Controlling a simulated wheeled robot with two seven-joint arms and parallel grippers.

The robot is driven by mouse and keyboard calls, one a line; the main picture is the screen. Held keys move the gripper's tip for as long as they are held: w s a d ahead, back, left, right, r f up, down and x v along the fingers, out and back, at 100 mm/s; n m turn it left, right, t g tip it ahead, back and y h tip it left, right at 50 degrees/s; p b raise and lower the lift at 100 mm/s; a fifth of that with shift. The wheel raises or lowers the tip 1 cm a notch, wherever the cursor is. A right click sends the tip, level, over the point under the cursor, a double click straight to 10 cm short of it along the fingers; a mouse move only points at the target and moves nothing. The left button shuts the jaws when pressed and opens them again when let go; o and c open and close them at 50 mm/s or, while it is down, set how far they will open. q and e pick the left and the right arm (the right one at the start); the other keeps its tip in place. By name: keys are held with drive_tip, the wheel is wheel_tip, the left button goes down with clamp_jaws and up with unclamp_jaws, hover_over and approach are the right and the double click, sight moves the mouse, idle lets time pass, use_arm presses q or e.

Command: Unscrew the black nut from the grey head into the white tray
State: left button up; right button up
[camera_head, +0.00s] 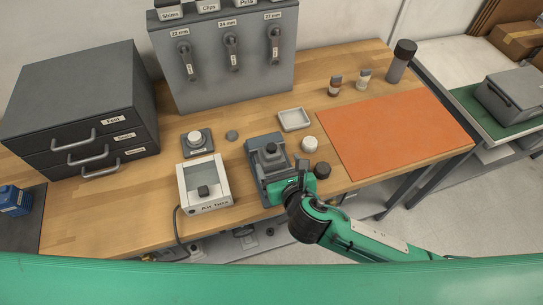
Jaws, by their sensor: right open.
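The grey head (267,171) stands on the wooden bench near its front edge, with a dark nut-like piece (271,149) on top. My right gripper (298,172) is at the front right of the grey head, close to it; it is open. Whether it touches the head cannot be told. The nut-like piece looks clear of the fingers. My left gripper is not in view.
A white round piece (310,144) and a black round piece (322,170) stand right of the head. An orange mat (395,133) lies clear at the right. A grey tool panel (228,60) stands behind.

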sight(274, 158)
drive_tip(key=shift+w+a+f, duration=0.2)
drive_tip(key=shift+w+f, duration=0.05)
drive_tip(key=shift+w, duration=0.35)
drive_tip(key=shift+w+a+f+p, duration=0.2)
drive_tip(key=shift+w+p, duration=0.15)
drive_tip(key=shift+w, duration=0.15)
drive_tip(key=shift+p+x, duration=0.5)
drive_tip(key=shift+x, duration=1.55)
drive_tip(key=shift+a, duration=0.1)
drive_tip(key=c, duration=1.5)
